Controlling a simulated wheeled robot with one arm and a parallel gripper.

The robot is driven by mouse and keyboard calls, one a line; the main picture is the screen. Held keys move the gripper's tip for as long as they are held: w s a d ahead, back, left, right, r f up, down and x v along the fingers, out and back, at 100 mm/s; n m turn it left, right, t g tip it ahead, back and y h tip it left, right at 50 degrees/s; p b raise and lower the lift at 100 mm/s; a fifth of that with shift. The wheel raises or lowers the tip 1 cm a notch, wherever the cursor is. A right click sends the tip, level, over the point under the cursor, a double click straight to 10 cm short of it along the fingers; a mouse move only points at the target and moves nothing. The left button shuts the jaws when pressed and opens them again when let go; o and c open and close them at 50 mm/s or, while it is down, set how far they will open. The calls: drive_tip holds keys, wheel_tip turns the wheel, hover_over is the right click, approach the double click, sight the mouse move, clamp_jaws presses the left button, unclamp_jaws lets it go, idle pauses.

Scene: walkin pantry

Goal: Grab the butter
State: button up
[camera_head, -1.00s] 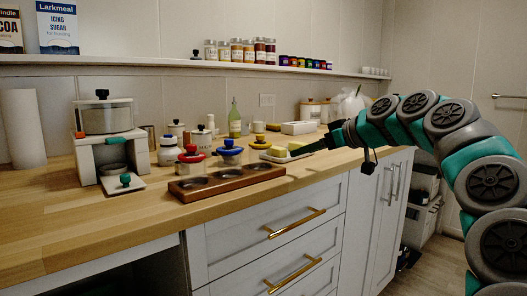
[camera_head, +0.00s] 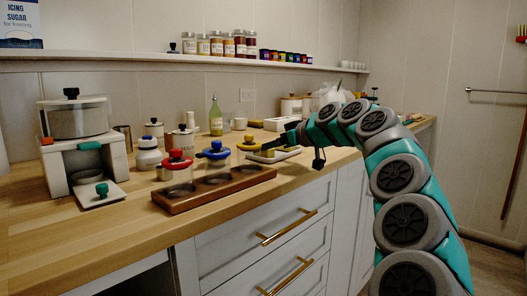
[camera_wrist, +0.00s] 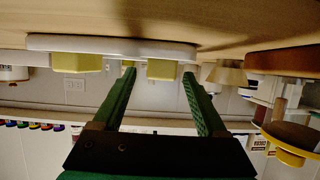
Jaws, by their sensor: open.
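Yellow butter blocks sit on a white dish (camera_head: 283,156) on the counter, behind the wooden rack. The wrist view is upside down and shows two blocks, a larger one (camera_wrist: 77,63) and a smaller one (camera_wrist: 162,70), on the white dish (camera_wrist: 112,44). My gripper (camera_wrist: 159,76) is open, its green fingers pointing at the dish. The smaller block appears between the fingertips; I cannot tell how deep it lies between them. In the head view my gripper (camera_head: 281,144) is at the dish and partly hides the butter.
A green bottle (camera_head: 215,117) and white canisters stand behind. A white stand (camera_head: 83,153) is at left. The counter's front left is clear.

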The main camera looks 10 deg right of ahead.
drive_tip(key=shift+w+a+f, duration=0.2)
drive_tip(key=shift+w, duration=0.1)
clamp_jaws()
idle(0.4)
